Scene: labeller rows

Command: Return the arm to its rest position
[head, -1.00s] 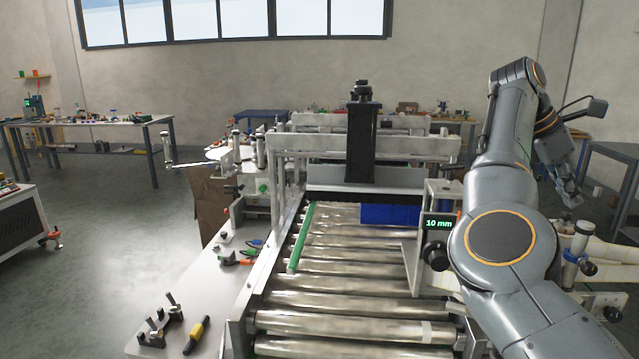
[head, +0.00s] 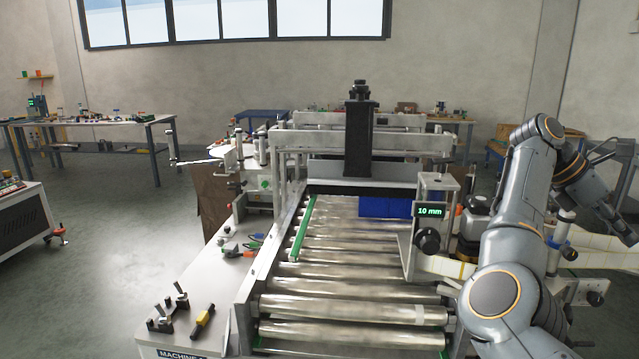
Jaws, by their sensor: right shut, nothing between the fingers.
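My right arm is folded at the right side of the head view, to the right of the roller conveyor (head: 350,305). Its gripper (head: 622,232) hangs down near the right edge, shut and empty, apart from the conveyor and over the side with the label strip. Its fingertips are small and partly cut by the picture edge. My left gripper is not in view.
A post with a 10 mm display (head: 430,212) and black knob stands between conveyor and arm. A label strip (head: 590,242) runs at the right. A blue box (head: 385,207) sits at the conveyor's far end. Open floor (head: 110,240) lies left.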

